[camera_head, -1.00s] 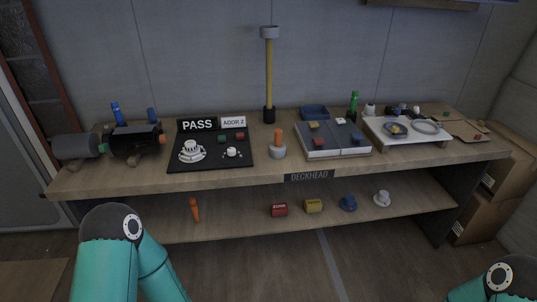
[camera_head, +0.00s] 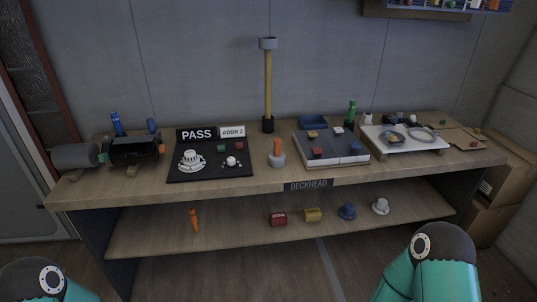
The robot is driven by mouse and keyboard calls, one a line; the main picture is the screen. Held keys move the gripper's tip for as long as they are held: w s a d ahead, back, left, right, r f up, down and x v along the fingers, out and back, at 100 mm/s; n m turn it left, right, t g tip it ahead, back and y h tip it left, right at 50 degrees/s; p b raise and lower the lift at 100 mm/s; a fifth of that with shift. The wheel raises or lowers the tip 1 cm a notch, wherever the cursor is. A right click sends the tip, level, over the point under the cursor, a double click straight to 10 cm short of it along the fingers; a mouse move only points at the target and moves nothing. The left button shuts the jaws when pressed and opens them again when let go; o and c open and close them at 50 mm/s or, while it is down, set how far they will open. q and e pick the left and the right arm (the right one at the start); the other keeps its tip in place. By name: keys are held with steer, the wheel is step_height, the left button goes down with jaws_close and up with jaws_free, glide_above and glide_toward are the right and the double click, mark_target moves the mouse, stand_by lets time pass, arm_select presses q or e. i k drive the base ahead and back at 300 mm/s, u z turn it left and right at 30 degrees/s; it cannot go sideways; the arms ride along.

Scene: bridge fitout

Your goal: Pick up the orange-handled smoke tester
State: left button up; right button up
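An orange upright handle (camera_head: 277,146) stands on a round grey base (camera_head: 277,161) near the front middle of the bench top; it looks like the smoke tester. Another orange, slim, tapered item (camera_head: 194,220) is on the lower shelf at the left; I cannot tell exactly what it is. Neither gripper shows. Only teal and dark links of my arms are visible, at the bottom left and bottom right, apart from the bench.
A tall yellow pole with a grey cup (camera_head: 268,44) stands behind the orange handle. Left of it is a black PASS board (camera_head: 210,172); right, a grey tray (camera_head: 345,162). Red (camera_head: 278,219) and yellow (camera_head: 312,215) blocks sit on the lower shelf. Motor-like cylinders (camera_head: 134,149) lie at far left.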

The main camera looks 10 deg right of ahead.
mark_target(276, 159)
steer(key=u, duration=0.1)
steer(key=i, duration=1)
steer(key=z, duration=0.1)
